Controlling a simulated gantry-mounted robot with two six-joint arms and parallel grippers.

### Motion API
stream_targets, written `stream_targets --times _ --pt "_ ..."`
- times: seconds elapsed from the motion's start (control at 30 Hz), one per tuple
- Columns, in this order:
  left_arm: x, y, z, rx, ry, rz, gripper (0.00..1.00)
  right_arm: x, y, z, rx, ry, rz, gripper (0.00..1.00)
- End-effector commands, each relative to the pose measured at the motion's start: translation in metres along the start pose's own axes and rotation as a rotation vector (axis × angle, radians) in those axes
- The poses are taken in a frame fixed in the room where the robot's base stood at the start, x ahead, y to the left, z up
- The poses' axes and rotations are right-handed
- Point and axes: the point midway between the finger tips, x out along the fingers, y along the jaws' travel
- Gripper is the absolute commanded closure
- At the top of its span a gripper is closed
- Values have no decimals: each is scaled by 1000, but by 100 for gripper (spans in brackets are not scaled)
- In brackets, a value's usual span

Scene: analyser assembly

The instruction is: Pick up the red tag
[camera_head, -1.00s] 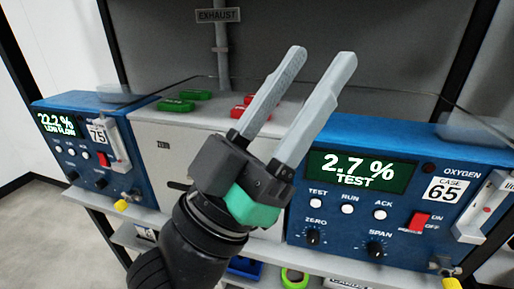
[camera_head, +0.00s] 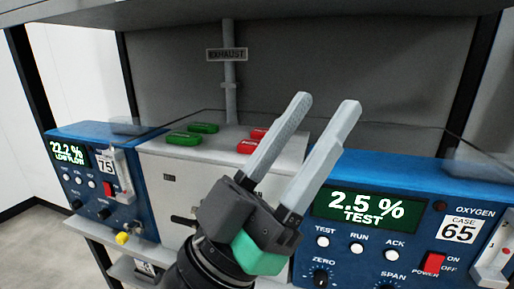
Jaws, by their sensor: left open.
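Two red tags lie on top of the pale box between the two blue analysers. The nearer red tag (camera_head: 247,147) is partly hidden behind my left gripper's finger. The farther red tag (camera_head: 259,133) is also partly covered by that finger. My left gripper (camera_head: 322,103) is open and empty, its two grey fingers pointing up and to the right in front of the box and the right analyser. The fingers look nearer to the camera than the tags; no contact shows. My right gripper is not in view.
Two green tags (camera_head: 184,139) lie left of the red ones on the box (camera_head: 160,178). The left analyser (camera_head: 130,197) reads 22.2 %. The right analyser (camera_head: 436,188) reads 2.5 % TEST. An exhaust pipe (camera_head: 229,75) rises behind the box.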

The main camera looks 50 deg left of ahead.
Motion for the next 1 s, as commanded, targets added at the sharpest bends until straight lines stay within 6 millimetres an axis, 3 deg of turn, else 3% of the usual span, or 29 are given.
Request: stream_targets --times 0.4,0.63,0.9,1.0 --pt "-1 0 1 0 0 0 48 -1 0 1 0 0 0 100" --pt "-1 0 0 0 0 0 7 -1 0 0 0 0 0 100" --pt "1 0 -1 0 0 0 7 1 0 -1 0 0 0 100" --pt "14 0 -13 0 1 0 7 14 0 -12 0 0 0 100"
